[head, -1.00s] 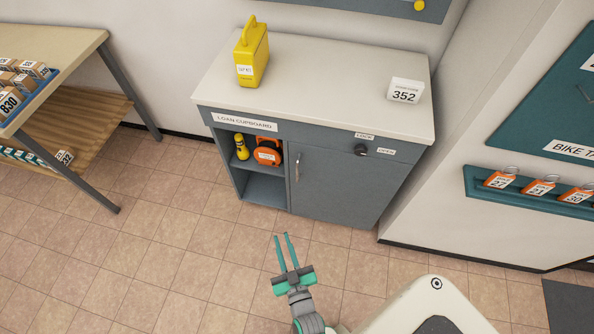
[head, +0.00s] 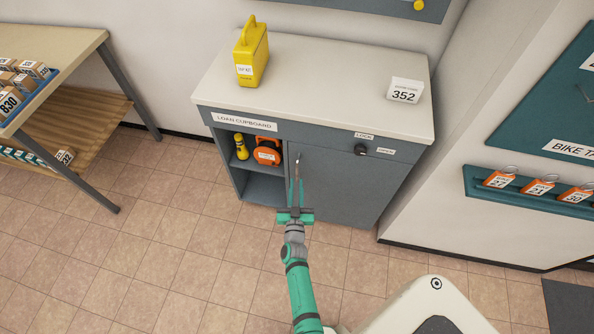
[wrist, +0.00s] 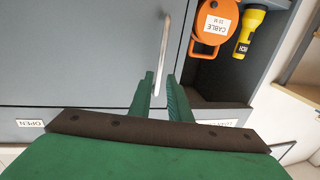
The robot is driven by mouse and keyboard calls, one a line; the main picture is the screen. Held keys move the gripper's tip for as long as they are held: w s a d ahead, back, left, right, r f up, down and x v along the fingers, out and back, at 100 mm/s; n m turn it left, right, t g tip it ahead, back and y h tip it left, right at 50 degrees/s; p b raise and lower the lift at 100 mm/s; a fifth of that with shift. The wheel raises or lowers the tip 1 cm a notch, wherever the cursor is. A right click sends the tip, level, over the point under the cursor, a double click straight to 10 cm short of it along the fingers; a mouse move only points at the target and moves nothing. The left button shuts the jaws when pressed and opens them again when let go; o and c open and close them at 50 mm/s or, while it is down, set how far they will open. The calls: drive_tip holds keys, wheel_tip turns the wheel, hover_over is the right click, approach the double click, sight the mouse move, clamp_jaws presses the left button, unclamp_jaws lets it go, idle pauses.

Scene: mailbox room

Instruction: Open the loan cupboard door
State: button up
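The loan cupboard (head: 268,205) is grey-blue with a pale top. Its door (head: 345,185) is flush with the front and looks shut; the wrist view also shows it (wrist: 75,50). A slim upright metal handle (wrist: 164,45) is on the door's left side, beside the open shelves. My gripper (head: 297,182) is open at the handle. In the wrist view its two green fingers (wrist: 160,92) lie on either side of the handle's lower end, with gaps showing; I cannot tell whether they touch it. A dark knob (head: 361,149) sits above the door between LOCK and OPEN labels.
The open shelves hold a yellow torch (head: 241,147) and an orange cable reel (head: 267,152). On top stand a yellow case (head: 252,55) and a 352 sign (head: 405,91). A table (head: 85,45) is at left, a wall at right. The floor in front is clear.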

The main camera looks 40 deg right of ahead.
sight(297, 172)
drive_tip(key=shift+x, duration=3.55)
drive_tip(key=shift+d, duration=0.1)
clamp_jaws()
